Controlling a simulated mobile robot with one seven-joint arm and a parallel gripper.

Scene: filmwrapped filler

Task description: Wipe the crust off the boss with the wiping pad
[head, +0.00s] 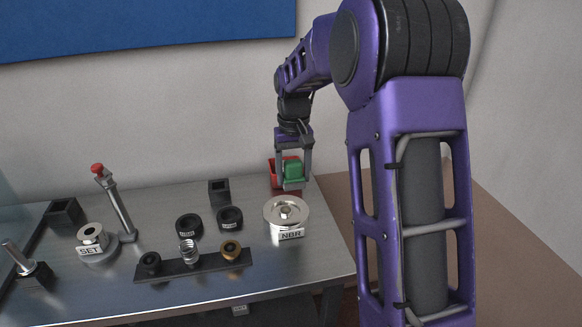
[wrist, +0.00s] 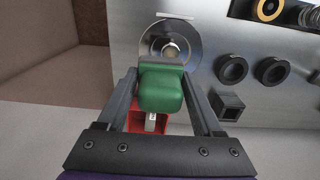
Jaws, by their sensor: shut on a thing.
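My gripper (head: 292,178) is shut on a green block with a grey lower edge, which looks like the wiping pad (head: 292,168). In the wrist view the pad (wrist: 161,92) sits between the two fingers, above the table. A round metal dish (head: 271,216) with an NBR label stands at the table's right, in front of the gripper. The boss (head: 287,210) is the small raised centre of the dish; it also shows in the wrist view (wrist: 171,49), just beyond the pad and apart from it. It looks brownish; I cannot make out the crust's extent.
A red open box (head: 273,172) is just behind and below the gripper. Two black rings (head: 189,225) and a dark square socket (head: 219,191) are left of the dish. A dark strip (head: 210,263) with several fittings, a SET-labelled part (head: 90,237) and a red-topped post (head: 118,205) are further left.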

